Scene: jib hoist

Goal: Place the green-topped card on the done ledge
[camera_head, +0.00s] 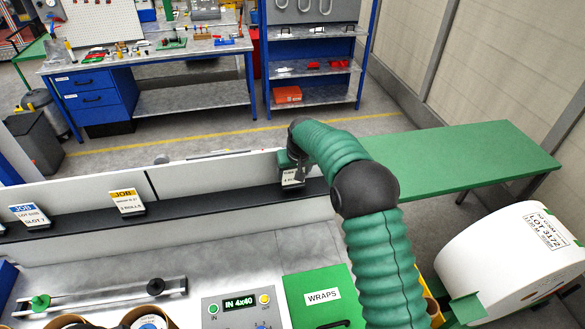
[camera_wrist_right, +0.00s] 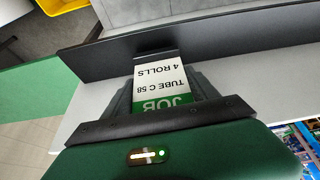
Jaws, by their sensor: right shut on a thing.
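My right gripper (camera_head: 292,168) is shut on the green-topped card (camera_head: 293,178), over the right end of the dark ledge (camera_head: 230,196). In the right wrist view the card (camera_wrist_right: 162,76) sits between the grey fingers of the gripper (camera_wrist_right: 165,90). Its green JOB band is toward the palm, and its white part reads "TUBE C 58, 4 ROLLS". The card's far edge meets the dark ledge (camera_wrist_right: 240,62) in the picture; I cannot tell whether they touch. No "done" label is readable. My left gripper is out of view.
A blue-topped card (camera_head: 30,215) and a yellow-topped card (camera_head: 127,201) stand on the ledge to the left. A white panel (camera_head: 215,177) runs behind it.

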